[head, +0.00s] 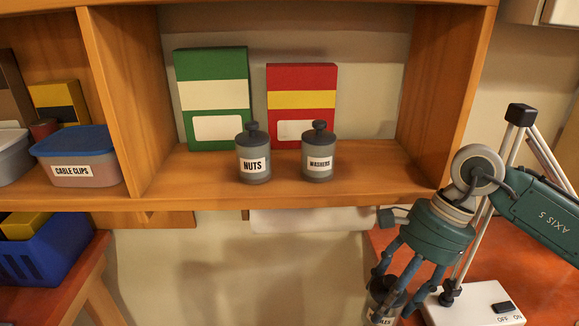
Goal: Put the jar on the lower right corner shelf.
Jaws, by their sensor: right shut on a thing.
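A grey jar (378,314) with a dark lid and a white label, only partly readable, is at the bottom edge of the head view, right of centre. My right gripper (393,297) reaches down over it from the right, and its dark teal fingers are shut around the jar. The fingers hide part of the jar, and its base is cut off by the picture edge. The jar is below the level of the wooden shelf (285,193) and in front of it. I cannot tell whether it touches the red-brown surface. My left gripper is not in view.
The shelf bay holds a NUTS jar (253,165), a WASHERS jar (318,162), a green box (212,125) and a red box (302,77). Its right end is clear. A lamp with a white base (470,310) stands right of my gripper. A blue crate (40,260) is lower left.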

